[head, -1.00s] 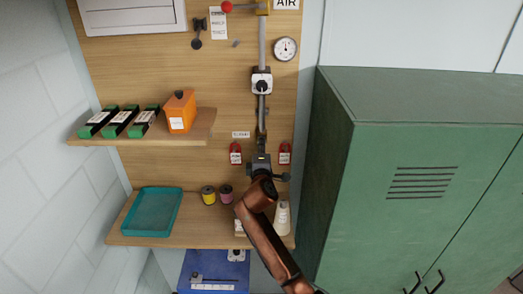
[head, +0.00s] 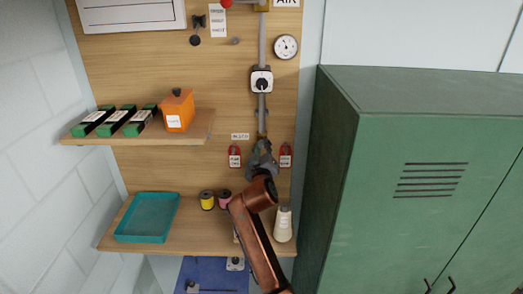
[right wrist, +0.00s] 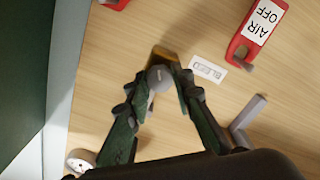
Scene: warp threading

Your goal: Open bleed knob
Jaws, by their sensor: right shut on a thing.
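The bleed knob (right wrist: 159,78) is a small grey rounded knob in front of a brass-coloured body, beside a white "BLEED" label (right wrist: 208,69) on the wooden board. My right gripper (right wrist: 160,88) has its two fingers on either side of the knob, shut on it. In the head view my right gripper (head: 262,150) is at the lower end of the vertical grey pipe (head: 262,112) and hides the knob there. My left gripper is in neither view.
Red tags, one reading "AIR OFF" (right wrist: 257,28), hang on both sides of the gripper. A shelf (head: 195,132) with boxes is to the left. Below are a teal tray (head: 150,215), spools (head: 207,200) and a white cone (head: 283,224). A green cabinet (head: 420,230) stands at right.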

